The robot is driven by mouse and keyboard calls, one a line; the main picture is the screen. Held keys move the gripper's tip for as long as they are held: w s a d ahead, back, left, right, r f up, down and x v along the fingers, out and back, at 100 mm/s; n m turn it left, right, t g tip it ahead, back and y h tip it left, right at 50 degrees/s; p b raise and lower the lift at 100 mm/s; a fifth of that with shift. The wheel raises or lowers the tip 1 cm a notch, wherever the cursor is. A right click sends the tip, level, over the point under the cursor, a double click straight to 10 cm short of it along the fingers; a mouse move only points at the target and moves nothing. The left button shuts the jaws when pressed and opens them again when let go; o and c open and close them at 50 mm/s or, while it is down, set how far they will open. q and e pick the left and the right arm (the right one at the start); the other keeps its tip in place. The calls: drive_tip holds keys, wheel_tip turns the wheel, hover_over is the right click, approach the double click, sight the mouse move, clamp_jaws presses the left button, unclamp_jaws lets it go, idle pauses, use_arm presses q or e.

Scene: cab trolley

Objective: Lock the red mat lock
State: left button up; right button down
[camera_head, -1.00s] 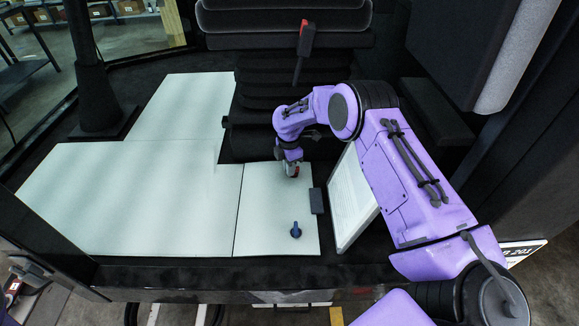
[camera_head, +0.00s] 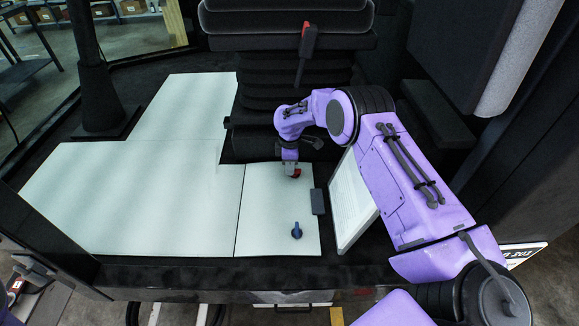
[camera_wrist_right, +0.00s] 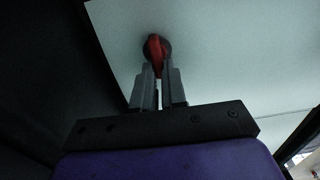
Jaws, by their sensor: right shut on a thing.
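The red mat lock (camera_head: 296,174) is a small red knob on a dark round base near the far end of the narrow pale mat panel (camera_head: 265,215). My right gripper (camera_head: 291,172) reaches down to it from above and hides part of it. In the right wrist view the red lock (camera_wrist_right: 155,48) sits between the tips of my right gripper (camera_wrist_right: 157,75), which is shut on it. The knob's turn relative to the mat is hard to read. Part of my left gripper (camera_head: 36,272) shows at the lower left edge, away from the mat; its jaws are unclear.
A blue lock (camera_head: 297,231) is at the near end of the same panel. A dark block (camera_head: 318,201) and a tilted white panel (camera_head: 352,205) stand close on the right. The seat (camera_head: 285,20) is behind. The larger pale mat (camera_head: 110,205) is clear.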

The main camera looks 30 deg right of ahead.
drive_tip(key=shift+w+r, duration=0.1)
drive_tip(key=shift+w, duration=0.05)
drive_tip(key=c, duration=1.2)
unclamp_jaws()
drive_tip(key=shift+r, duration=0.3)
drive_tip(key=r+b, duration=0.1)
drive_tip(key=r, duration=0.2)
drive_tip(key=shift+a+r, duration=0.15)
drive_tip(key=shift+a, duration=0.05)
drive_tip(key=s+a+r, duration=0.2)
drive_tip(key=s+r, duration=0.1)
drive_tip(key=s, duration=0.1)
drive_tip(key=s+a+r, duration=0.2)
drive_tip(key=s+r, duration=0.1)
drive_tip(key=s, duration=0.1)
drive_tip(key=s+a+r, duration=0.2)
drive_tip(key=s+r, duration=0.1)
drive_tip(key=s, duration=0.1)
drive_tip(key=shift+a+b, duration=0.35)
drive_tip(key=shift+b, duration=0.05)
